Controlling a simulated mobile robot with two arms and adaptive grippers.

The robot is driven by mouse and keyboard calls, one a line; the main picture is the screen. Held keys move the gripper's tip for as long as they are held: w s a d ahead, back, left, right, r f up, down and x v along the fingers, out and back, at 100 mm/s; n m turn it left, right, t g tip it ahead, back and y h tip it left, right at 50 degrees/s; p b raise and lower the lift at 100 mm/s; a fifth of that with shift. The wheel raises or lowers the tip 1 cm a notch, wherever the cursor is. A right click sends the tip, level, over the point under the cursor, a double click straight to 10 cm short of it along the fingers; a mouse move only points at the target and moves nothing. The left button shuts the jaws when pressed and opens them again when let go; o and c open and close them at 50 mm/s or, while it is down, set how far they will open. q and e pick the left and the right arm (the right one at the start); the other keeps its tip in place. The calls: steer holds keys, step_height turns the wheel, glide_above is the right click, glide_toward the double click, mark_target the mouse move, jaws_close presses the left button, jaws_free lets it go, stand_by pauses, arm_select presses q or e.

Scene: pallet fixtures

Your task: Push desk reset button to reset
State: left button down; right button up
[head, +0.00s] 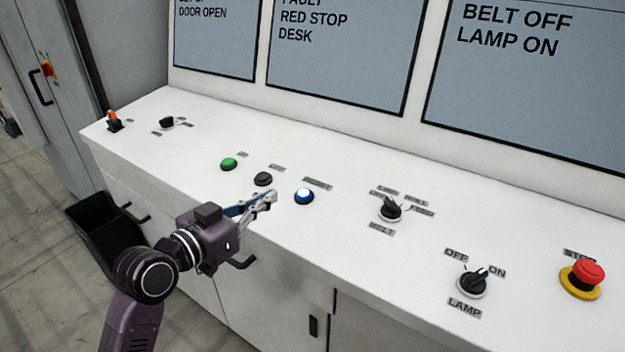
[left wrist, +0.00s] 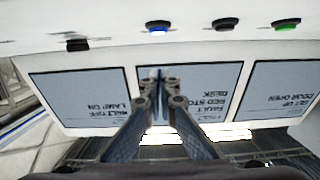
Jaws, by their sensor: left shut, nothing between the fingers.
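The lit blue button (head: 304,196), with a small unreadable label behind it, sits on the white sloping desk (head: 345,235). It also shows glowing in the left wrist view (left wrist: 157,27). My left gripper (head: 270,197) is shut and empty, its fingertips just left of the blue button and apparently apart from it. In the left wrist view the closed fingertips (left wrist: 170,88) show below the button, with the upside-down screens behind. The middle screen (head: 340,60) reads "FAULT RED STOP DESK". My right gripper is not in view.
Left of the blue button are a black button (head: 263,179) and a green button (head: 229,163). To the right are a selector knob (head: 390,210), a lamp switch (head: 473,282) and a red stop button (head: 589,274). A black bin (head: 105,235) hangs at the desk's left front.

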arm_select(q)
steer(key=p, duration=0.3)
glide_above(298, 205)
steer(key=shift+s+a+f, duration=0.2)
steer(key=shift+s+a, duration=0.1)
steer(key=shift+s, duration=0.05)
steer(key=f, duration=0.2)
steer(key=f+p, duration=0.1)
steer(key=shift+w+d+f, duration=0.15)
steer(key=shift+w+d, duration=0.1)
steer(key=shift+w, duration=0.1)
steer(key=shift+f, duration=0.55)
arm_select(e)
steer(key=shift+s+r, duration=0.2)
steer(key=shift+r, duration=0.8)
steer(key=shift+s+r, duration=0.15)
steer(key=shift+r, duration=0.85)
